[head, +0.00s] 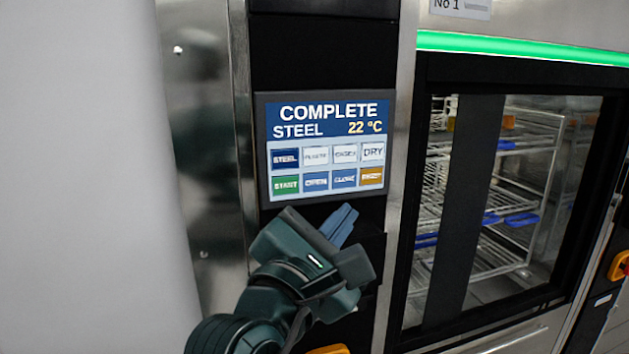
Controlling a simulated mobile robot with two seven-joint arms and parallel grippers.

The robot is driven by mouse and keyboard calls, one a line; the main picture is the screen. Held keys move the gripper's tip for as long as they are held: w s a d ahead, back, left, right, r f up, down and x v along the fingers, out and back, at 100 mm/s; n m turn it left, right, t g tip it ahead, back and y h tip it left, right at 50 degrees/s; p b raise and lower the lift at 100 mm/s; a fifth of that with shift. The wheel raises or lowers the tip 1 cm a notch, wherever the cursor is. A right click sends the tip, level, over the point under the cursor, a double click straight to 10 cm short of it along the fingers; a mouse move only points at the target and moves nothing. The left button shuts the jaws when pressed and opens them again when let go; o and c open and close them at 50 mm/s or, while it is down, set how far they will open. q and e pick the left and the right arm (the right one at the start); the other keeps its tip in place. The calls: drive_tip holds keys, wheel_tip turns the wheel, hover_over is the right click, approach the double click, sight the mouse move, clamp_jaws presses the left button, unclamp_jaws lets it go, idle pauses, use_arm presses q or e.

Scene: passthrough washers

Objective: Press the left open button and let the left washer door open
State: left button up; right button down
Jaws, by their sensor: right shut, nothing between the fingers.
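A control panel (325,104) shows "COMPLETE", "STEEL" and "22 °C" above two rows of buttons. The blue OPEN button (316,182) is in the lower row, between the green START button (286,185) and the blue CLOSE button (344,178). My right gripper (345,215) is shut and empty. Its fingertips show just below the panel, under the OPEN and CLOSE buttons; I cannot tell how far they are from its face. The washer door (440,210), glass in a black frame, stands shut at the right. My left gripper is not in view.
A green light bar (520,47) runs above the door, under a "No 1" label (461,6). Wire racks (510,170) show behind the glass. An orange-yellow knob (620,265) is at the right edge. A steel post (205,150) and a pale wall (90,180) are at the left.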

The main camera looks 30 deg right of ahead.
sight(316, 182)
drive_tip(key=shift+w+d, duration=0.35)
drive_tip(key=shift+w, duration=1.1)
drive_tip(key=shift+w+d, duration=0.35)
drive_tip(key=shift+w, duration=1.1)
drive_tip(key=shift+w+d, duration=0.35)
drive_tip(key=shift+w, duration=1.1)
drive_tip(key=shift+w, duration=0.15)
drive_tip(key=shift+w+d, duration=0.1)
drive_tip(key=shift+w, duration=0.15)
